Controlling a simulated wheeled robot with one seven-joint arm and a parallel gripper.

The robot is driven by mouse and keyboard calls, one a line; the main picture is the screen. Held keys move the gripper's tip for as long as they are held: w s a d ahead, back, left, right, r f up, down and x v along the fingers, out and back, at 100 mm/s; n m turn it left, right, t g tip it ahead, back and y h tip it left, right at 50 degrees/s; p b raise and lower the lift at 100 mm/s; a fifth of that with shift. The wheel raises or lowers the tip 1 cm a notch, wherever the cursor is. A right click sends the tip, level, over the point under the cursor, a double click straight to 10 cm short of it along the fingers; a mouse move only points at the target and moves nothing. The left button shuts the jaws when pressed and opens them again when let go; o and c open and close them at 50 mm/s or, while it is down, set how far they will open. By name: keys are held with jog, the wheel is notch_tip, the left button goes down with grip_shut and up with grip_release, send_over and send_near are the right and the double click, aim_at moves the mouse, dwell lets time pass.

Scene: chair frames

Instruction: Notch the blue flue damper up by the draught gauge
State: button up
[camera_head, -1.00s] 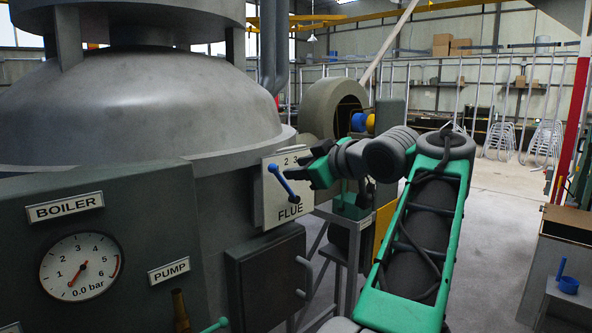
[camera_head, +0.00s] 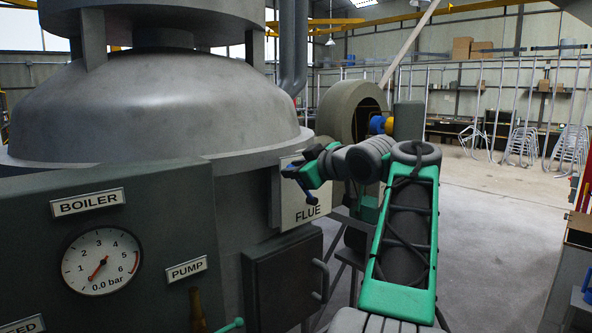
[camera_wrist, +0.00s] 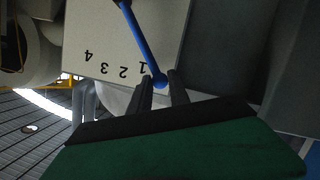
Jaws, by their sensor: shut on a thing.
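The blue flue damper (camera_head: 308,191) is a thin lever with a knob at each end, on a pale plate (camera_head: 311,197) marked FLUE. My gripper (camera_head: 292,172) is shut on its upper end and hides much of the plate's numbers. In the wrist view the blue lever (camera_wrist: 141,38) runs down to a knob between my two dark fingertips (camera_wrist: 161,90). The numbers 1 to 4 appear upside down there, and the knob is beside the 1. A round gauge (camera_head: 102,262) under the BOILER label has its red needle pointing lower left, above "0.0 bar".
The grey boiler (camera_head: 160,105) fills the left side. A dark door (camera_head: 285,280) with a handle is below the plate. A brass and green PUMP fitting (camera_head: 197,305) stands at the bottom. Open floor (camera_head: 480,220) lies to the right, with stacked chair frames (camera_head: 522,146) beyond.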

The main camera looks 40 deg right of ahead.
grip_shut()
jog(key=d+p, duration=0.1)
jog(key=d+r+p, duration=0.1)
jog(key=p, duration=0.1)
jog(key=d+p, duration=0.1)
jog(key=shift+d+r, duration=0.2)
jog(key=shift+r, duration=0.2)
jog(key=shift+d+r+p, duration=0.35)
jog(key=shift+d+p, duration=0.05)
jog(key=shift+p, duration=0.35)
jog(key=shift+d+p, duration=0.45)
jog(key=shift+d, duration=0.1)
jog(key=o, duration=0.9)
grip_release()
